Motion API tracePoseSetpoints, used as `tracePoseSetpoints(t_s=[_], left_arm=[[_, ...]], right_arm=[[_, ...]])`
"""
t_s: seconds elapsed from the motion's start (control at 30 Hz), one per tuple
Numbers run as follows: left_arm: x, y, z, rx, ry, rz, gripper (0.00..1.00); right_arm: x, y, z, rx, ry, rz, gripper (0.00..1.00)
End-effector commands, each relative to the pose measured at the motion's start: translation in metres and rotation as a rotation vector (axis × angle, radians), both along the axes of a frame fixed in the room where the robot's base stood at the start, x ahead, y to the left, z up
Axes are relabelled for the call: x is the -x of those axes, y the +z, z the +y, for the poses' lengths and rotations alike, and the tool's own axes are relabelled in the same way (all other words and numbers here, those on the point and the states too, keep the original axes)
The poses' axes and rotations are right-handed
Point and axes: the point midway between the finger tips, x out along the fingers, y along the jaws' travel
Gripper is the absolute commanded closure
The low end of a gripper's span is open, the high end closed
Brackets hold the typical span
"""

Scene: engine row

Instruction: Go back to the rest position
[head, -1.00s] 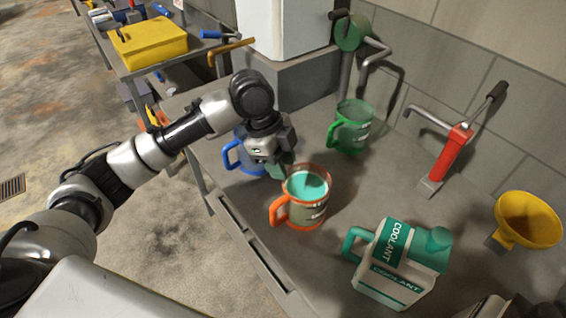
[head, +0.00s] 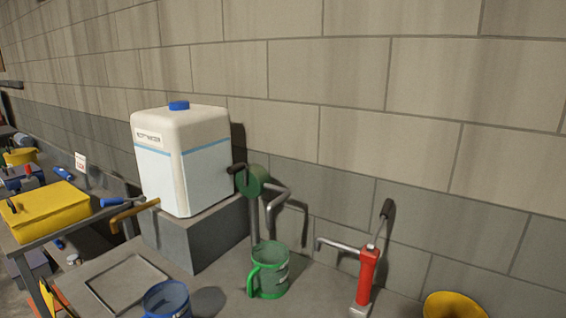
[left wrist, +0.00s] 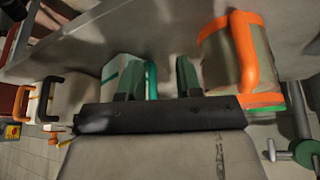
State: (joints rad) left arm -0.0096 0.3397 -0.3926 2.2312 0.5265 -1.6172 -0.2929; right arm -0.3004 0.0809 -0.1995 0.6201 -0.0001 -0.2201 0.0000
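My left gripper (left wrist: 158,66) shows in the left wrist view with its two green-padded fingers apart. It is open and I see nothing clamped in it. The teal handle (left wrist: 151,80) of a white jug shows between the fingers, apparently beyond them. A mug with an orange handle (left wrist: 246,52) is to the right of the fingers. The head view shows neither of my arms. My right gripper is in no view.
In the head view a white tank (head: 180,160) stands on a grey block. A blue mug (head: 167,300), a green mug (head: 268,272) and a red hand pump (head: 366,282) stand in front of the wall. A yellow funnel (head: 452,306) is lower right.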

Motion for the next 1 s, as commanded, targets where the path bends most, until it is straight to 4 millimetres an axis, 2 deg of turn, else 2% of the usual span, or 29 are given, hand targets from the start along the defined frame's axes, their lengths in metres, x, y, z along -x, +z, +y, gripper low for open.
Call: tracePoseSetpoints(t_s=[0.03,0.2,0.6,0.7,0.87,1.0], left_arm=[[0.015,-0.007,0.005,0.008,0.086,0.021,0.65],[0.049,-0.021,0.032,-0.017,0.357,0.059,0.65],[0.119,-0.033,0.094,-0.145,0.787,0.120,0.65],[0.106,-0.062,0.091,-0.146,0.770,0.127,0.65],[0.098,-0.105,0.089,-0.153,0.764,0.144,0.65],[0.095,-0.153,0.088,-0.161,0.758,0.162,0.65]], right_arm=[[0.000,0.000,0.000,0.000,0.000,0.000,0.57],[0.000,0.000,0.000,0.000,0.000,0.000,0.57],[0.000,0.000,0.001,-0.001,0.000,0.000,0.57],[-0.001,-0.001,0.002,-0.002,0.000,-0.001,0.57],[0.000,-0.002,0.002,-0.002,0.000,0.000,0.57],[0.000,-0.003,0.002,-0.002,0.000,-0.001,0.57]])
